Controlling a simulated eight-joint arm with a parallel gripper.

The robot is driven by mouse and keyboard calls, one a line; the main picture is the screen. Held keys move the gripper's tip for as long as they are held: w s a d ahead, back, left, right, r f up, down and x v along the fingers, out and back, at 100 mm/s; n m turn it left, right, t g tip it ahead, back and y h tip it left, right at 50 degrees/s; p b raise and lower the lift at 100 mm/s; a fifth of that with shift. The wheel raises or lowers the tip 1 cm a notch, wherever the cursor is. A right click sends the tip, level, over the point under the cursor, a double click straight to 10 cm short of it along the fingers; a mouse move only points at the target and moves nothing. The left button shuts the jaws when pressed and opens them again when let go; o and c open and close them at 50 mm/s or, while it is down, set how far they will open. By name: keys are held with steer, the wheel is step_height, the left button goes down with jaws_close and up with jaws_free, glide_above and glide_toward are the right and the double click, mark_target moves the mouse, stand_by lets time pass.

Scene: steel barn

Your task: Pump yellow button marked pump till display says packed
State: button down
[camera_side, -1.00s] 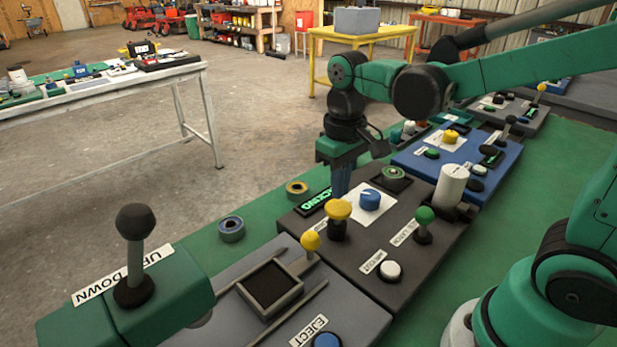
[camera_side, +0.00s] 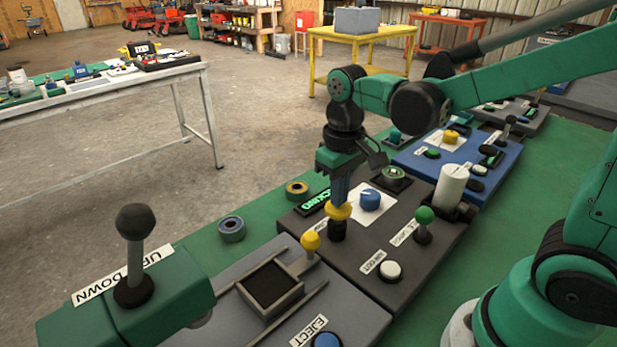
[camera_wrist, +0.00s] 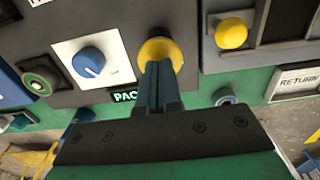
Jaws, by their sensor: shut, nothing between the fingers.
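The yellow pump button (camera_side: 337,212) is a mushroom-shaped cap on a dark stem, on the dark grey panel (camera_side: 376,284). It also shows in the wrist view (camera_wrist: 160,54). My gripper (camera_side: 340,200) is shut and empty, with its fingertips on or just over the button's top; I cannot tell how hard they touch. In the wrist view the shut fingers (camera_wrist: 158,70) overlap the button's near edge. The display (camera_side: 313,202) has green letters and sits behind the button; it is partly hidden, and "PAC" (camera_wrist: 125,97) is readable in the wrist view.
A yellow-knobbed slider (camera_side: 310,241) stands close to the pump button. Tape rolls (camera_side: 231,229) lie on the green bench.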

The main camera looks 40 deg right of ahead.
steer(key=shift+f, duration=0.9)
steer(key=shift+r, duration=3.8)
steer(key=s+t, duration=0.1)
steer(key=f+t, duration=0.1)
steer(key=t, duration=0.1)
steer(key=shift+s+t, duration=0.3)
steer(key=shift+s, duration=0.1)
steer(key=t, duration=0.1)
steer(key=s+f+t, duration=0.1)
steer(key=t, duration=0.1)
steer(key=shift+a+f+t, duration=0.1)
steer(key=shift+f+t, duration=0.05)
steer(key=shift+t, duration=0.15)
